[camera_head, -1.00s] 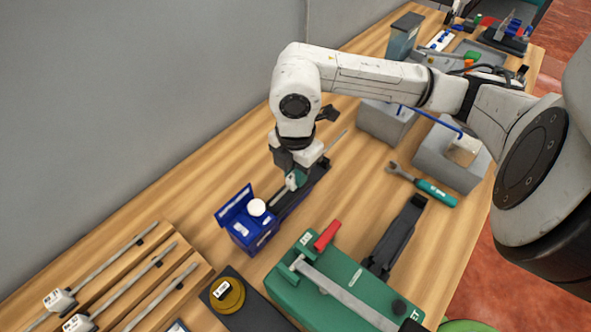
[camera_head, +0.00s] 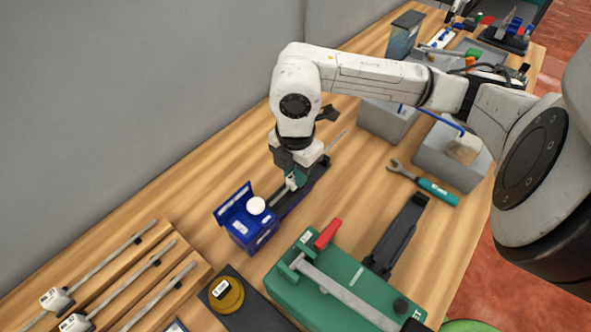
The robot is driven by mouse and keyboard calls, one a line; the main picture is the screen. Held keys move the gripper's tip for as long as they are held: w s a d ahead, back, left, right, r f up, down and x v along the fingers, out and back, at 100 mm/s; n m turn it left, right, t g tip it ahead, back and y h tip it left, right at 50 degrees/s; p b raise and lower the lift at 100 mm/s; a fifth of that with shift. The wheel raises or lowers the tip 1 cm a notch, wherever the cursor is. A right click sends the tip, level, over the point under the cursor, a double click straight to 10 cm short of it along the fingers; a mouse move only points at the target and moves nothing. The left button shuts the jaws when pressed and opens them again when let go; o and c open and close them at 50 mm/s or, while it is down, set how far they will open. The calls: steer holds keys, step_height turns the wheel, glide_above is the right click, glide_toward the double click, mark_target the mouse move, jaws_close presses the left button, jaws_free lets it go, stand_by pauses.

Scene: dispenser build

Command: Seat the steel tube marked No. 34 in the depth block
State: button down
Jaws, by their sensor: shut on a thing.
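My gripper (camera_head: 294,181) points down over a dark rail that runs from a blue block (camera_head: 252,232). It is shut on a thin steel tube (camera_head: 338,141) with a pale tag or fitting near the jaws. The tube lies along the rail, its far end sticking out up and to the right. The blue block, which looks like the depth block, has a raised blue plate and a white round knob. I cannot read No. 34 on the tube.
A wooden rack (camera_head: 190,252) with several tagged tubes is at the lower left. A green clamp fixture (camera_head: 330,275) with a red handle stands in front. A wrench (camera_head: 435,191) and grey bins (camera_head: 385,122) are at the right. Bare table lies left of the blue block.

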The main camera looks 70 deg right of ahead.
mark_target(280, 195)
steer(key=shift+f+b, duration=0.5)
steer(key=shift+w+a, duration=0.2)
steer(key=shift+a, duration=0.45)
steer(key=shift+w+a, duration=0.1)
steer(key=shift+a, duration=0.25)
steer(key=shift+a, duration=0.3)
steer(key=shift+w+a, duration=0.2)
steer(key=shift+a, duration=0.15)
steer(key=shift+w+a, duration=0.2)
steer(key=shift+a, duration=0.55)
steer(key=c, duration=0.9)
jaws_free()
steer(key=shift+o, duration=0.4)
